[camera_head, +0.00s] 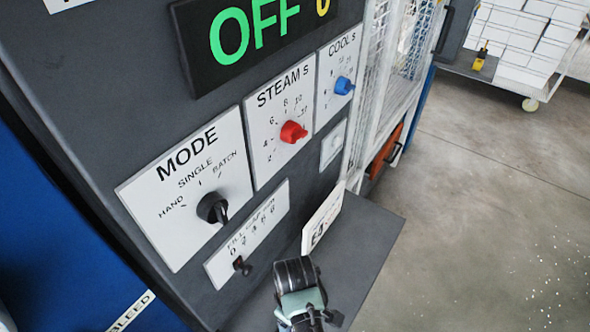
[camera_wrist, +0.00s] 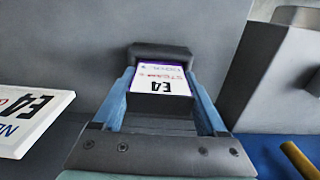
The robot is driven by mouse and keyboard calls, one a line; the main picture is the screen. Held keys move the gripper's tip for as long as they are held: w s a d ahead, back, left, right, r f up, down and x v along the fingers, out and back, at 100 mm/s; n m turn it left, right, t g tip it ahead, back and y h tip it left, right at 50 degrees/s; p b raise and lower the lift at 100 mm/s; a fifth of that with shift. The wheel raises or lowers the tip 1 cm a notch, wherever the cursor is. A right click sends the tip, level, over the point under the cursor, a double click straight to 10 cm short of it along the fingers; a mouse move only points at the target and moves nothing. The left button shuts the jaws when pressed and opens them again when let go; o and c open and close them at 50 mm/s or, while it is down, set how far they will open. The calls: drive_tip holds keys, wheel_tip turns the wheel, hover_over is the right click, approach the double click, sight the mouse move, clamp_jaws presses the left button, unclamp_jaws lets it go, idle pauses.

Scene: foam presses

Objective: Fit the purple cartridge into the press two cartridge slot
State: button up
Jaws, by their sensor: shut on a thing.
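In the wrist view, my gripper (camera_wrist: 161,82) is shut on the purple cartridge (camera_wrist: 163,78). The cartridge lies between the two blue fingers. It has a white label with purple edging and the upside-down code "E4". A dark block (camera_wrist: 160,53) is at its far end; I cannot tell whether it is part of the cartridge. In the head view my arm's end shows at the bottom middle, but the fingers and cartridge cannot be made out. I cannot identify the press two cartridge slot in either view.
The dark press panel (camera_head: 95,95) carries a black mode knob (camera_head: 212,207), a red steam knob (camera_head: 292,131) and a blue cool knob (camera_head: 344,85). A grey shelf (camera_head: 365,235) juts out below. A white "E4" card (camera_head: 322,217) stands there. Open floor (camera_head: 500,200) lies right.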

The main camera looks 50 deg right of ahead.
drive_tip(key=o, duration=1.3)
drive_tip(key=shift+f, duration=0.1)
drive_tip(key=shift+o, duration=0.2)
wheel_tip(320, 180, up, 11)
drive_tip(key=shift+r+p, duration=0.65)
drive_tip(key=shift+p, duration=0.1)
